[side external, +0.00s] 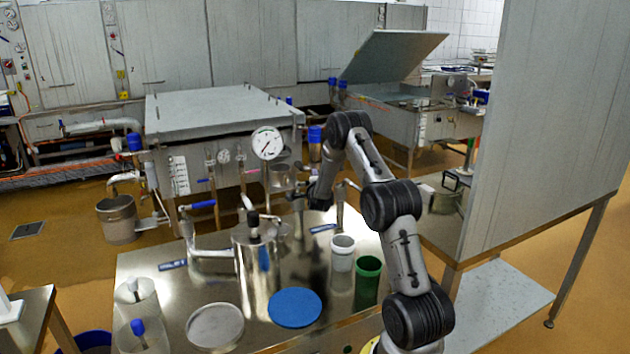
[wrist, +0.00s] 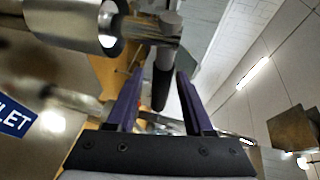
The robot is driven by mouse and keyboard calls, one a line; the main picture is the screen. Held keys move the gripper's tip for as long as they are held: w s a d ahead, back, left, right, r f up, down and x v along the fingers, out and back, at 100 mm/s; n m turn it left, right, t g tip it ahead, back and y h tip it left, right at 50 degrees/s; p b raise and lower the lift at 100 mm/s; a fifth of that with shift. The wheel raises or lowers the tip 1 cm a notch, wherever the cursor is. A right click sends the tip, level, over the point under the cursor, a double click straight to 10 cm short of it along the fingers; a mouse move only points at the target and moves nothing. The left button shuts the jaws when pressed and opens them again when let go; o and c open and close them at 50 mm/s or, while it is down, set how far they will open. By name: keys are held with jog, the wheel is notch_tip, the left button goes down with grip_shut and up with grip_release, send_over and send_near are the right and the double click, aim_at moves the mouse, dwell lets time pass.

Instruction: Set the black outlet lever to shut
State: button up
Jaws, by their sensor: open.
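The black lever (wrist: 161,88) shows in the wrist view as a dark bar hanging from a grey metal fitting (wrist: 165,28). My gripper (wrist: 160,73) is open, with one purple finger on each side of the lever and visible gaps to it. In the side view my gripper (side external: 318,194) is low over the right part of the steel table, near a pipe and a blue label (side external: 323,228). The lever cannot be made out there. A blue label ending in "LET" (wrist: 15,117) shows at left in the wrist view.
A steel vessel (side external: 258,278) with a black knob stands left of my gripper. A blue-handled valve (side external: 200,205) is further left. A white cup (side external: 342,253), a green cup (side external: 367,280) and a blue disc (side external: 295,307) stand nearer the front.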

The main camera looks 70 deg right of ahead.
jog(key=shift+x, duration=0.95)
grip_shut()
dwell(0.8)
